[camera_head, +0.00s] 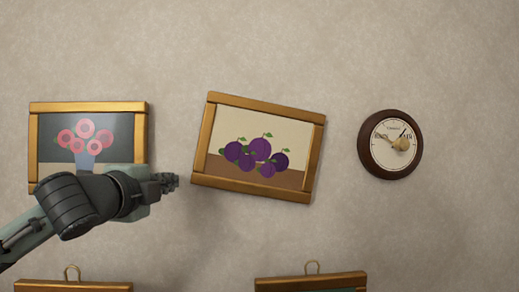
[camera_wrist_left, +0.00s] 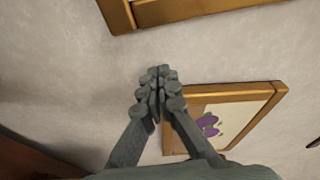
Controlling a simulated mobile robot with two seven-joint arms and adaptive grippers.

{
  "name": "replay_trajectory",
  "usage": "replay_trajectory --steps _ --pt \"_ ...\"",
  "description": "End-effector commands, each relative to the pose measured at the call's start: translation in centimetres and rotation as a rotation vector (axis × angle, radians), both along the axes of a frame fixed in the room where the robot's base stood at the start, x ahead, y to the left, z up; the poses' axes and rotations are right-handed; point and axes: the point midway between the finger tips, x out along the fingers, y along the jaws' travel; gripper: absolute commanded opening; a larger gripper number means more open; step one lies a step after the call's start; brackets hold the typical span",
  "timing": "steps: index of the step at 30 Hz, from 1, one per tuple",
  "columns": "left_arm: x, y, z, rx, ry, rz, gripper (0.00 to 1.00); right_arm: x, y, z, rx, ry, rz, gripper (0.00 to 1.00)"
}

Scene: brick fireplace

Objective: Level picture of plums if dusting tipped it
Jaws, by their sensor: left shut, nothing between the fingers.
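The picture of plums (camera_head: 264,148) hangs on the wall in a gold-brown wooden frame, mid head view. It is tilted clockwise, its right side lower than its left. My left gripper (camera_head: 170,182) is shut and empty, just left of the frame's lower left corner. I cannot tell whether it touches the frame. In the left wrist view the shut fingers (camera_wrist_left: 158,88) lie beside the plum picture's frame (camera_wrist_left: 232,93), and partly hide it. My right gripper is not in view.
A flower picture (camera_head: 90,107) hangs at the left, partly behind my left arm. A round dark-rimmed dial (camera_head: 368,146) hangs at the right. Two frames with hanging rings, the left one (camera_head: 75,286) and the right one (camera_head: 312,281), show at the bottom edge. The wall above is bare.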

Motion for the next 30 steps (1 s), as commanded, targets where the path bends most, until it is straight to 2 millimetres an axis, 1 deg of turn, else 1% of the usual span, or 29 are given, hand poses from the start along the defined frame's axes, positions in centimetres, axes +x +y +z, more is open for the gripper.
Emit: replay_trajectory --steps 30 --pt "0.0 -1.0 0.0 0.0 0.0 -0.001 0.0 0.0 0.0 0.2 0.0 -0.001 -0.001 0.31"
